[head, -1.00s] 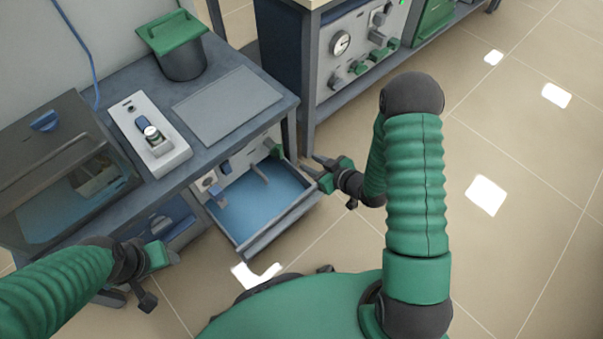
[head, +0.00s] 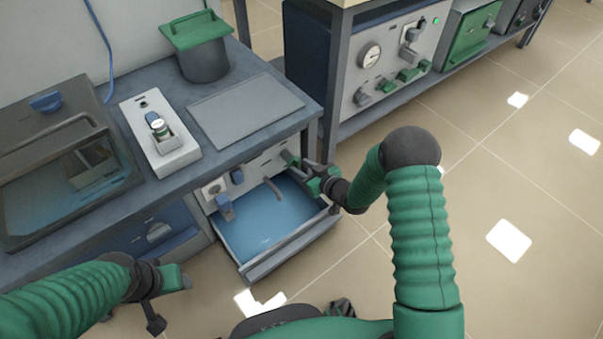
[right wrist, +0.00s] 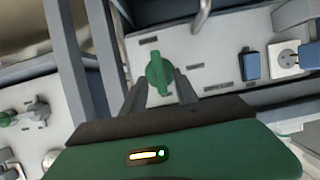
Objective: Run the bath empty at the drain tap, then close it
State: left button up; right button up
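The bath (head: 60,170) stands on the bench at the left under a clear, dark-framed lid, with blue showing inside. On the panel below the bench are a green tap knob (head: 289,157), a grey spout (head: 273,190) and a blue switch (head: 237,175). A blue-floored pull-out tray (head: 290,250) lies under the spout. My right gripper (head: 304,166) is at the green knob. In the right wrist view its open fingers (right wrist: 160,92) point at the knob (right wrist: 158,72), one on each side; contact cannot be told. My left gripper (head: 178,277) is at lower left, away from the panel.
A white control box (head: 150,135), a grey plate (head: 245,108) and a green-lidded pot (head: 203,62) stand on the bench. A bench leg (head: 312,148) is close to my right gripper. Another panel (head: 390,65) stands behind. The tiled floor at right is clear.

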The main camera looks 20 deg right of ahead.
jog(key=shift+w+a, duration=0.1)
jog(key=shift+w, duration=0.2)
grip_shut()
jog(key=shift+a, duration=0.1)
dwell(0.4)
jog(key=shift+s+a+f+n+t+h, duration=0.25)
jog(key=shift+n+t+h, duration=0.6)
jog(key=shift+n, duration=1.4)
jog(key=shift+s+a+f+n+t+h, duration=0.1)
jog(key=shift+a+f+n+t+h, duration=0.6)
jog(key=shift+n, duration=1.5)
jog(key=shift+s+f+n+t+h, duration=0.1)
jog(key=shift+f+n+t+h, duration=0.15)
jog(key=shift+n+t+h, duration=1.4)
jog(key=shift+n+g+y, duration=0.6)
jog(key=shift+n, duration=0.2)
